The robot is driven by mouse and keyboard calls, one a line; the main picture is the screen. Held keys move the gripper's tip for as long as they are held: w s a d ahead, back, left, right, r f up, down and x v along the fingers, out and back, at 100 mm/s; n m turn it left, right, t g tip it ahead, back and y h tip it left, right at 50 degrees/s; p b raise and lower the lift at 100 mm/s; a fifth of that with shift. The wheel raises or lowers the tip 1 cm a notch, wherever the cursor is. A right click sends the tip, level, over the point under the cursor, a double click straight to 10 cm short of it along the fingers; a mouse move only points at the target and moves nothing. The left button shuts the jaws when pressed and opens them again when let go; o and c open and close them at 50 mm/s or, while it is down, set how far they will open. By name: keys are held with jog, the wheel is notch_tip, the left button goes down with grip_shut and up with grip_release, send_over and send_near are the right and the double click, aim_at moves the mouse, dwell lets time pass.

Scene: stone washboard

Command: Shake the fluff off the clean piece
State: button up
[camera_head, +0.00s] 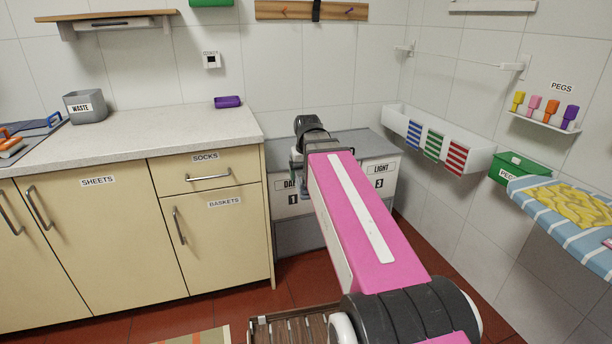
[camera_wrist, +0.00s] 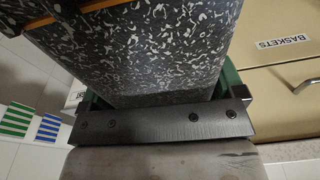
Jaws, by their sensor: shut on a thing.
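A dark grey piece covered in white specks (camera_wrist: 150,50), with an orange edge line, fills the upper middle of the wrist view. It looks like cloth, and I cannot tell whether the specks are fluff or a pattern. My gripper (camera_wrist: 162,98) is shut on it, with green parts showing at either side of the dark bar. In the head view my pink arm reaches away toward the back bins and hides most of the gripper and the piece.
Bins labelled dark (camera_head: 290,205) and light (camera_head: 380,182) stand at the back. A white wall trough (camera_head: 477,158) with striped cards, a green peg box (camera_head: 518,169) and a striped board (camera_head: 600,245) with a yellow cloth (camera_head: 572,204) are right. A counter (camera_head: 140,137) is left.

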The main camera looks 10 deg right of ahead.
notch_tip(320, 180, up, 20)
notch_tip(320, 180, down, 20)
jog(key=shift+f, duration=0.1)
notch_tip(320, 180, up, 20)
jog(key=r, duration=0.1)
notch_tip(320, 180, down, 21)
jog(key=shift+r, duration=0.1)
dwell(0.5)
